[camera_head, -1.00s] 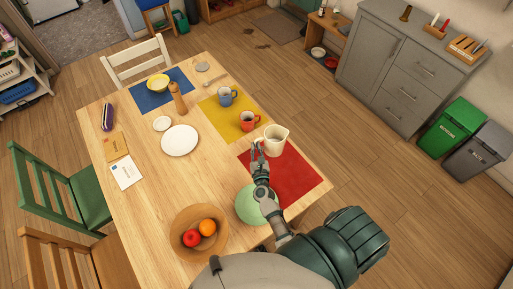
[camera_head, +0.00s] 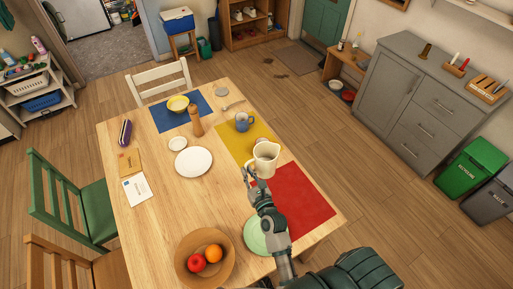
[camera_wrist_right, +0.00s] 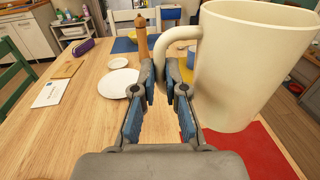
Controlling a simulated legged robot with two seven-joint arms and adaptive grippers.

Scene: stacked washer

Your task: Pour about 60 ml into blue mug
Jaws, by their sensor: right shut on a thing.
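The blue mug (camera_head: 242,122) stands upright on the yellow placemat (camera_head: 229,139) in the head view. My right gripper (camera_head: 251,174) is shut on the handle of a cream jug (camera_head: 265,160). In the right wrist view, the fingers (camera_wrist_right: 160,77) close around the handle at the left of the jug (camera_wrist_right: 248,65). The jug looks close to upright, in front of the blue mug on the near side, apart from it in the picture. The jug's contents cannot be made out. My left gripper is not in view.
A red placemat (camera_head: 305,198) and green plate (camera_head: 256,236) lie near my right arm. A wooden bowl with fruit (camera_head: 187,268) is at the near edge. A wooden mill (camera_head: 196,124), white plate (camera_head: 193,162) and yellow bowl (camera_head: 177,103) stand further left.

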